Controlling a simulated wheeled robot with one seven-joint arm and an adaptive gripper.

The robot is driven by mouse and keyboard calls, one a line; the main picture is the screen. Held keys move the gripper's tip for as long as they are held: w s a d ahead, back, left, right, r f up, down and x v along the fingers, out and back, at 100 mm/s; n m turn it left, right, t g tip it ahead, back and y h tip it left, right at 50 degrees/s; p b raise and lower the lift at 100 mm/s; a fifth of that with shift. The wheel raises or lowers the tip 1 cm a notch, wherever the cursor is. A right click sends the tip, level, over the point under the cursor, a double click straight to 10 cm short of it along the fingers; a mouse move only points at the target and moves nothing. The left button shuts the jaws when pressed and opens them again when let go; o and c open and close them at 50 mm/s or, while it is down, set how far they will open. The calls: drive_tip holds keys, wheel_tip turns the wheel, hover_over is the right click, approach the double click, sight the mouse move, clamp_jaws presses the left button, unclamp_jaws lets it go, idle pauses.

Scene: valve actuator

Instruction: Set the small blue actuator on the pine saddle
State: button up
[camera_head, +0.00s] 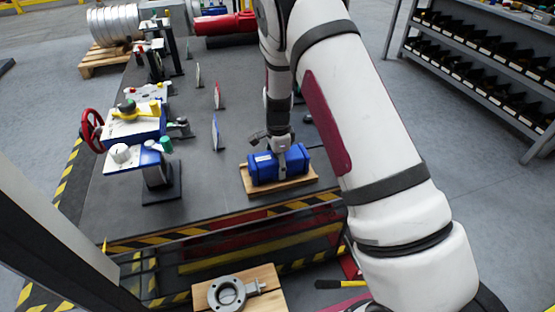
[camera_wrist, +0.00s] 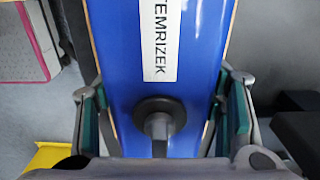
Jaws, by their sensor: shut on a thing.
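The small blue actuator (camera_head: 264,168) lies level over the pine saddle (camera_head: 280,187), a flat wooden board near the front edge of the dark table. My gripper (camera_head: 280,150) comes down from above and is shut on the actuator's middle. In the wrist view the blue body (camera_wrist: 120,60) fills the centre, with a white label and a dark round fitting. The fingers of my gripper (camera_wrist: 163,115) stand on both sides of it. Thin wood edges show beside the body. Whether its underside touches the saddle cannot be told.
Left on the table (camera_head: 225,192) stands a valve rig (camera_head: 135,125) with a red handwheel. Small upright markers (camera_head: 217,95) stand behind the actuator. A metal valve (camera_head: 228,292) lies on a wooden board below the front edge. Shelves with bins (camera_head: 480,60) stand at right.

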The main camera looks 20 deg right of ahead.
drive_tip(key=shift+w, duration=0.1)
drive_tip(key=o, duration=1.9)
drive_tip(key=shift+o, duration=0.2)
